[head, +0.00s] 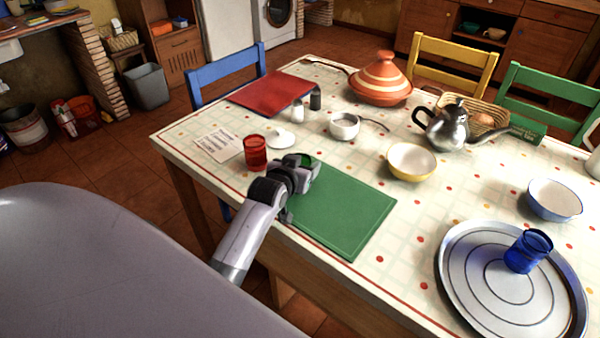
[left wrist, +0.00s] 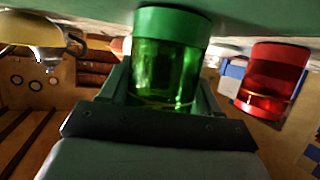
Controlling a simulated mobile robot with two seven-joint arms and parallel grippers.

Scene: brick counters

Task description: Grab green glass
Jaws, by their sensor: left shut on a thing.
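The green glass (left wrist: 166,65) shows large in the left wrist view, between the fingers of my left gripper. In the head view only a bit of its green rim (head: 306,160) shows past the gripper. My left gripper (head: 303,170) is shut on the green glass near the far left corner of the green placemat (head: 345,212). The wrist view looks upside down, with the table along its top edge. I cannot tell whether the glass touches the table. My right gripper is not in view.
A red glass (head: 255,152) stands close to the left of my gripper, beside a white saucer (head: 281,139). A yellow bowl (head: 411,162) stands to the right.

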